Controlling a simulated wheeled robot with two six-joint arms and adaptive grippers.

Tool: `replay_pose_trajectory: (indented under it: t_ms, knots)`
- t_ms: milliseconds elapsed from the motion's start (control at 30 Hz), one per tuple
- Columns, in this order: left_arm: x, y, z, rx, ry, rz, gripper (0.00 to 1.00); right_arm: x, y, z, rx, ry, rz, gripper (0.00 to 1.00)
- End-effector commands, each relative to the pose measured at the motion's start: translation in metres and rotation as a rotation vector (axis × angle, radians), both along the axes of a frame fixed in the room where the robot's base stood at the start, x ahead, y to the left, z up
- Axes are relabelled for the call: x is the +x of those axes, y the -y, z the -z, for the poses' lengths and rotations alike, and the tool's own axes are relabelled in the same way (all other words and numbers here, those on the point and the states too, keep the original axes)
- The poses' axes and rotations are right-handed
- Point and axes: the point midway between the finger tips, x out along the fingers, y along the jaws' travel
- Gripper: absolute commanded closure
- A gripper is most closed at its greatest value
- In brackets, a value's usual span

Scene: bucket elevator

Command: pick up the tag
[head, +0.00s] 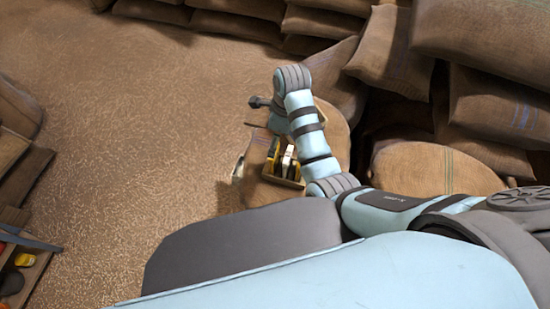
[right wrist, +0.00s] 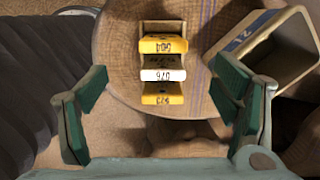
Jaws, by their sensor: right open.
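Three tags stand in a row in a small wooden holder (head: 290,182). In the right wrist view they are a yellow tag (right wrist: 163,45) marked 504 at the back, a white tag (right wrist: 163,75) that seems to read 576, and a front yellow tag (right wrist: 163,94) with a number hard to read. The holder sits on a round brown top (right wrist: 118,60). My right gripper (right wrist: 160,78) is open, its green-padded fingers wide apart on either side of the row, touching none. In the head view my right arm hides much of it. My left gripper is not in view.
An open square box (right wrist: 262,45) stands close to the right finger in the right wrist view. Stacked burlap sacks (head: 385,50) crowd the back and right. A wooden crate with bits in it (head: 28,270) is at the lower left. The grain-covered floor (head: 130,120) is clear.

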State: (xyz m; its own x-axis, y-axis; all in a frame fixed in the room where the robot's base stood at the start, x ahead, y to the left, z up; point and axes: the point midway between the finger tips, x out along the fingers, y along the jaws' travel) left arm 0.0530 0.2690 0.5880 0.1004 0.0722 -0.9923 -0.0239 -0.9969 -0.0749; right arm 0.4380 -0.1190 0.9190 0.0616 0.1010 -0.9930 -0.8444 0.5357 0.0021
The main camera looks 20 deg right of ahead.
Motion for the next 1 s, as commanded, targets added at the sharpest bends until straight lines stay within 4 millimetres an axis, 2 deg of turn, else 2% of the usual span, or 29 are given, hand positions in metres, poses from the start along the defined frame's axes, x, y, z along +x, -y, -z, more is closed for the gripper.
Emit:
replay_pose_trajectory:
  t_ms: [100, 200, 367, 600, 867, 1000]
  knots:
    - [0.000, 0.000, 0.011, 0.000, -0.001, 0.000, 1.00, 0.000, -0.003, 0.037, -0.001, -0.006, 0.000, 0.18]
    - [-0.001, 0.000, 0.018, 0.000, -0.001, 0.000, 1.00, 0.002, -0.005, 0.062, -0.001, -0.003, 0.000, 0.18]
    - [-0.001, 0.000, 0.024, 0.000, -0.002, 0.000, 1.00, 0.005, -0.006, 0.084, -0.001, -0.001, 0.000, 0.18]
    - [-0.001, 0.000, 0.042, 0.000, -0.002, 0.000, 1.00, 0.010, -0.007, 0.128, -0.001, 0.000, -0.001, 0.18]
    - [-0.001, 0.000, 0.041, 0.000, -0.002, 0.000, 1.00, 0.010, -0.008, 0.131, -0.001, 0.002, -0.001, 0.20]
    - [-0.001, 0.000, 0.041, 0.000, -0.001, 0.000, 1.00, 0.010, -0.008, 0.130, -0.001, 0.002, -0.001, 0.42]
